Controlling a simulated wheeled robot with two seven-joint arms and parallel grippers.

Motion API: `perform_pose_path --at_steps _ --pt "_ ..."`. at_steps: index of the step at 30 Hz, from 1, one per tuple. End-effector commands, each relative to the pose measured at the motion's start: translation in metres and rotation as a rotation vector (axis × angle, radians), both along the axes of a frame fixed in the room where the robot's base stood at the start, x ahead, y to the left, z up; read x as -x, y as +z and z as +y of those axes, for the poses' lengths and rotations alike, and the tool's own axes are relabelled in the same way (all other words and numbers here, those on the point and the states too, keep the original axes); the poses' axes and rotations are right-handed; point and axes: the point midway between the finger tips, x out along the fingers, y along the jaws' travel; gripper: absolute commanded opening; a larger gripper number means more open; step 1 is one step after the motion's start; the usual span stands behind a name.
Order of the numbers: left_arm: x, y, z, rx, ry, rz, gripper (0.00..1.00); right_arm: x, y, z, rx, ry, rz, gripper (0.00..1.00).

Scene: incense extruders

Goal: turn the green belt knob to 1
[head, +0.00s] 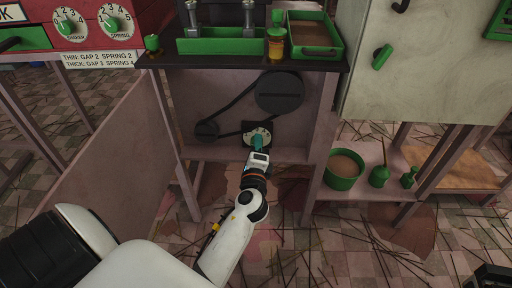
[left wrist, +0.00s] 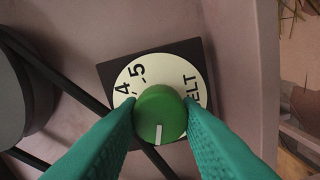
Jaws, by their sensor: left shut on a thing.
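The green belt knob (left wrist: 160,115) sits on a round cream dial (left wrist: 196,78) with a dark square backing. In the left wrist view its white pointer line points toward the bottom of the picture. The numerals 4 and 5 show at the dial's upper left and the letters ELT at its right; the other numerals are hidden. My left gripper (left wrist: 161,116) is shut on the knob, one green finger on each side. In the head view the dial (head: 258,133) is low on the machine's panel, with my left gripper (head: 258,146) against it.
A black belt runs between a large pulley (head: 280,91) and a small pulley (head: 206,131) beside the dial. A dark shelf (head: 348,64) above holds green trays. A table leg (head: 320,150) stands right of the dial. Green containers (head: 343,170) stand on the right shelf.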

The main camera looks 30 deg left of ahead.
Motion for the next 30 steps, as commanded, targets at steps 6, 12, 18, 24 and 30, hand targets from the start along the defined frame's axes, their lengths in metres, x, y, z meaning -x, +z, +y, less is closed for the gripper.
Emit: perform_pose_path --at_steps 6,12,18,24,30 --pt "0.000 0.000 0.000 0.006 -0.001 -0.002 0.08 0.000 0.001 0.000 -0.001 0.000 -0.005 0.33" --pt "0.000 0.000 0.000 0.006 -0.001 -0.002 0.42 0.001 0.002 0.000 -0.001 0.000 -0.008 0.33" --pt "0.000 0.000 0.000 0.005 0.000 -0.002 0.53 0.001 0.002 0.000 -0.001 0.000 -0.008 0.33" --pt "0.003 0.000 -0.002 0.005 0.000 0.000 0.53 0.001 0.002 0.000 -0.001 0.000 -0.008 0.33" --pt "0.027 -0.001 -0.017 0.006 0.000 0.002 0.53 0.001 0.003 -0.001 -0.002 0.000 -0.003 0.33"
